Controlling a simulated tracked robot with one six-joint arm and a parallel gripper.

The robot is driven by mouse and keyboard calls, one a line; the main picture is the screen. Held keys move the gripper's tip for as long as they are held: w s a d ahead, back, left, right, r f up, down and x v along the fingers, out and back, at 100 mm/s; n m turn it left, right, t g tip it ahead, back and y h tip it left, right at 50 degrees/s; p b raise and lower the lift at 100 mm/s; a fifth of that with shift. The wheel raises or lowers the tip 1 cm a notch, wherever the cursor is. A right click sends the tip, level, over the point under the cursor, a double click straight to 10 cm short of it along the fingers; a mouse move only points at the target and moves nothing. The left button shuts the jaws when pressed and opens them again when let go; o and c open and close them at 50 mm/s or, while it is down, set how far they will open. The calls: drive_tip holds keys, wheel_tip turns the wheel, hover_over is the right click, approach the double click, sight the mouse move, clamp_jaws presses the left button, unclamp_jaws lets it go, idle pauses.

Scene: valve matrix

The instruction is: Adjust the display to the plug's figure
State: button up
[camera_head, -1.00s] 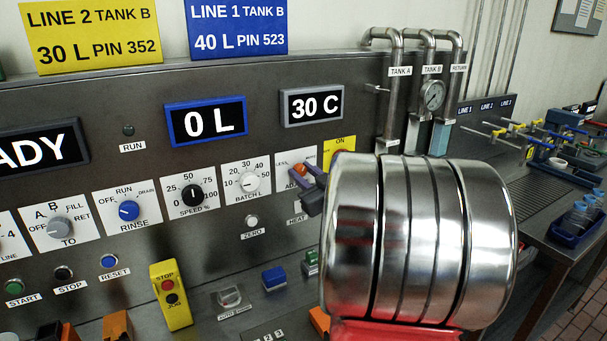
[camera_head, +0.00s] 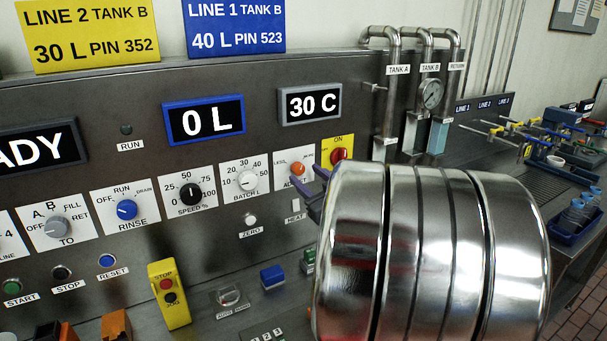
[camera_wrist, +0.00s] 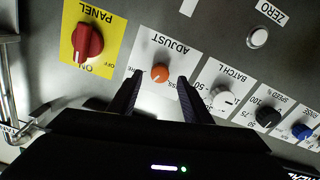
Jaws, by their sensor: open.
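The 30 C display (camera_head: 310,104) is grey-framed, and the blue-framed display (camera_head: 205,121) reads 0 L. The orange ADJUST knob (camera_head: 298,168) sits on a white plate marked LESS and MORE; it also shows in the wrist view (camera_wrist: 160,73). My gripper (camera_head: 321,182) is open and empty, just right of and below the knob in the head view, and apart from it. In the wrist view my gripper's fingertips (camera_wrist: 160,80) lie on either side of the knob, with a gap to each side. I cannot make out a plug with a figure.
A red PANEL knob (camera_wrist: 87,43) on a yellow plate is beside ADJUST. The white BATCH L knob (camera_head: 247,181) is on the other side. ZERO button (camera_head: 250,220) and HEAT switch (camera_head: 296,206) are below. Pipes (camera_head: 385,110) stand at right. A blue tray (camera_head: 577,225) is farther right.

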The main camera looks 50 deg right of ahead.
drive_tip(key=v, duration=1)
drive_tip(key=shift+w+d, duration=0.1)
drive_tip(key=shift+w, duration=0.05)
